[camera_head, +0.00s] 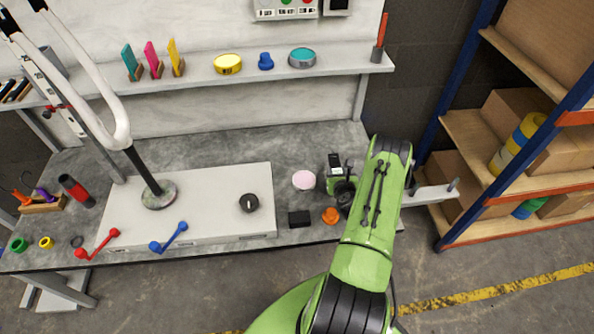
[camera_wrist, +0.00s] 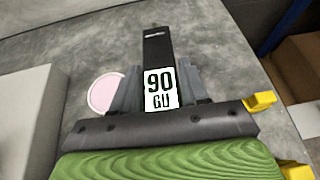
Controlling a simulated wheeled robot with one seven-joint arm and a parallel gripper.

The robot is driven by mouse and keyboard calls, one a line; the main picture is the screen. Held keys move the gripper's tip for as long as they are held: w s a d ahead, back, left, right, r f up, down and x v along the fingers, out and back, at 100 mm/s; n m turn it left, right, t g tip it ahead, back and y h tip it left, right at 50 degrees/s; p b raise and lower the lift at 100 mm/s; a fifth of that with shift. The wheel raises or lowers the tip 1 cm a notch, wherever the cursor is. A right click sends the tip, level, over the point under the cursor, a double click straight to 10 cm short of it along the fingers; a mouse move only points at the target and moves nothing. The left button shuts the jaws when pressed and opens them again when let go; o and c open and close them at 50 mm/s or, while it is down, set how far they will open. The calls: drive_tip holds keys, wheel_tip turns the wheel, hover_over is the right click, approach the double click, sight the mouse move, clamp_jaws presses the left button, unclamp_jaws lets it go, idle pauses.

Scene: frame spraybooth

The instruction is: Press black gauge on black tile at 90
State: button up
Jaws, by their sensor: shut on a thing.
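The black gauge (camera_head: 334,160) is an upright-looking dark block with a white face. In the wrist view the black gauge (camera_wrist: 156,48) sits between my fingers, and its white face reads "90 GU". My gripper (camera_head: 335,179) is shut on it over the right part of the bench; the wrist view shows the gripper (camera_wrist: 158,90) too. I cannot tell how high the gauge is above the bench. The black tile (camera_head: 299,219) is a small dark block near the bench's front edge, in front and left of the gauge, apart from it. The tile is not in the wrist view.
A pink disc (camera_head: 304,180) lies just left of my gripper; an orange knob (camera_head: 330,216) stands right of the tile. A white box (camera_head: 205,205) with a black dial (camera_head: 249,203) fills the bench to the left. A shelf rack (camera_head: 520,170) stands at right.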

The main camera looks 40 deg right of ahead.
drive_tip(key=shift+s+d+f+m+h, duration=0.7)
drive_tip(key=shift+s+d+f, duration=0.2)
drive_tip(key=shift+d, duration=0.25)
drive_tip(key=shift+s, duration=0.1)
wheel_tip(320, 180, down, 7)
drive_tip(key=b, duration=0.7)
drive_tip(key=shift+r, duration=0.15)
drive_tip(key=shift+a+f+b, duration=0.1)
drive_tip(key=shift+f+b, duration=0.1)
drive_tip(key=shift+b, duration=0.15)
drive_tip(key=o, duration=1.3)
drive_tip(key=shift+o, duration=0.2)
